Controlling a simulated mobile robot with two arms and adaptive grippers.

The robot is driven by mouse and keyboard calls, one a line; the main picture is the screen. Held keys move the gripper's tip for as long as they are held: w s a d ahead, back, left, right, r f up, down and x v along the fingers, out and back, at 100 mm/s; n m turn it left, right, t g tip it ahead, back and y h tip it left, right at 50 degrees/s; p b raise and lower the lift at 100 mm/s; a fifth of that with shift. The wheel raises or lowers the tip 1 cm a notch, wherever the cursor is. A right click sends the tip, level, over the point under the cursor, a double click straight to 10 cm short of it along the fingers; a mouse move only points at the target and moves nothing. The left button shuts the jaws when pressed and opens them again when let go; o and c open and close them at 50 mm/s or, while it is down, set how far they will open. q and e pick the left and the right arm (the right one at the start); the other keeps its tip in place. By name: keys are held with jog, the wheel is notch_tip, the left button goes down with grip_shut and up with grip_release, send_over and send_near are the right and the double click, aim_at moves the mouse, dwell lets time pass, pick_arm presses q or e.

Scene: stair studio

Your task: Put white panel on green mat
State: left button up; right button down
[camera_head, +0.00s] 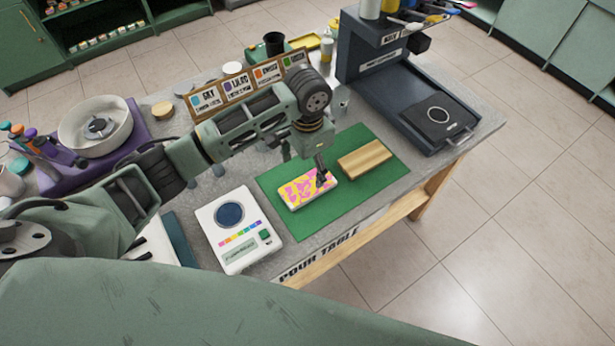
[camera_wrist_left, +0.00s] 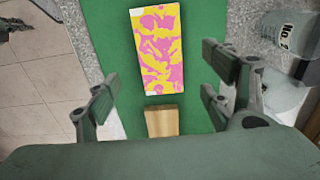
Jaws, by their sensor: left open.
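The panel (camera_head: 308,189) lies flat on the green mat (camera_head: 290,219); its top is patterned in yellow and pink, with white at its edge. In the left wrist view the panel (camera_wrist_left: 158,50) lies beyond the fingers, on the mat (camera_wrist_left: 108,60). My left gripper (camera_head: 322,180) is over the panel's right end in the head view. Its fingers (camera_wrist_left: 165,90) are spread wide with nothing between them, and I cannot tell its exact height above the panel. My right gripper is not in view.
A wooden block (camera_head: 365,158) lies on the mat right of the panel. A white scale (camera_head: 237,228) stands left of the mat, a dark machine (camera_head: 405,90) behind right. A clear cup (camera_wrist_left: 285,35) shows in the wrist view. The mat's front is bare.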

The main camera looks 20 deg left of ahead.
pick_arm(q)
notch_tip(320, 180, up, 4)
jog(key=shift+f, duration=0.1)
dwell(0.5)
